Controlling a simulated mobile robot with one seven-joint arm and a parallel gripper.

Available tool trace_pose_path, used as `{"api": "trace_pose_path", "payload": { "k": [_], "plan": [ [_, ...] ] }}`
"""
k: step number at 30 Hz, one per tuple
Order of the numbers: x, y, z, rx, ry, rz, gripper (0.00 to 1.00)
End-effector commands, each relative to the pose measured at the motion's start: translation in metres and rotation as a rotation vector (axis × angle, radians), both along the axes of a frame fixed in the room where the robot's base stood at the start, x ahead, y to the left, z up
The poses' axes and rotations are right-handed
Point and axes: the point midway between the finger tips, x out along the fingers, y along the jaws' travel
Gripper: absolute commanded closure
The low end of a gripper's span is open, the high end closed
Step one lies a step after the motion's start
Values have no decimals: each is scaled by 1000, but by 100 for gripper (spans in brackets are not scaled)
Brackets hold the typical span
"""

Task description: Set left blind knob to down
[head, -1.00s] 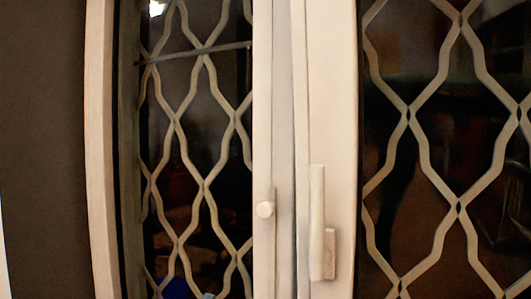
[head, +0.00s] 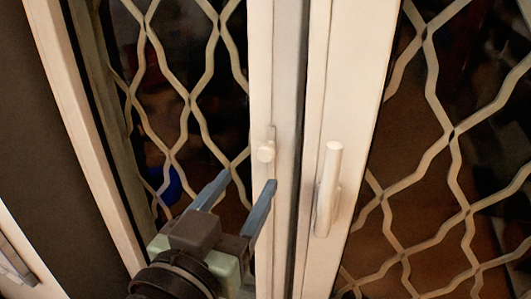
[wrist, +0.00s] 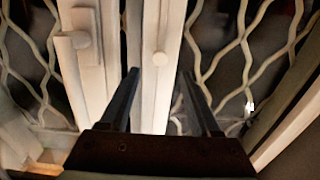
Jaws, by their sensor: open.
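A small cream round knob (head: 266,152) sits on a short plate on the pale frame of the left window panel. The plate extends upward from the knob. In the wrist view the knob (wrist: 160,58) shows just beyond the fingertips, between them. My gripper (head: 249,178) is open and empty, slightly below and left of the knob in the head view. Its two dark fingers (wrist: 158,73) point at the frame and appear apart from the knob. No contact is visible.
A long cream handle (head: 328,188) stands out from the right panel's frame, close to the knob. Wavy metal grilles (head: 184,110) cover dark glass on both sides.

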Motion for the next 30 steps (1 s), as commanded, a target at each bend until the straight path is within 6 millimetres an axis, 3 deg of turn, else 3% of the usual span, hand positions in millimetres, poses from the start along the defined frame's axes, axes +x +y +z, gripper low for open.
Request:
{"api": "trace_pose_path", "payload": {
  "k": [6,12,18,26,30],
  "plan": [
    [46,-17,5,-1,4,-6,36],
    [75,-26,4,0,2,-3,36],
    [87,-29,2,1,3,-1,36],
    [88,-29,1,2,2,-1,36],
    [88,-29,1,1,2,-1,58]
  ]
}}
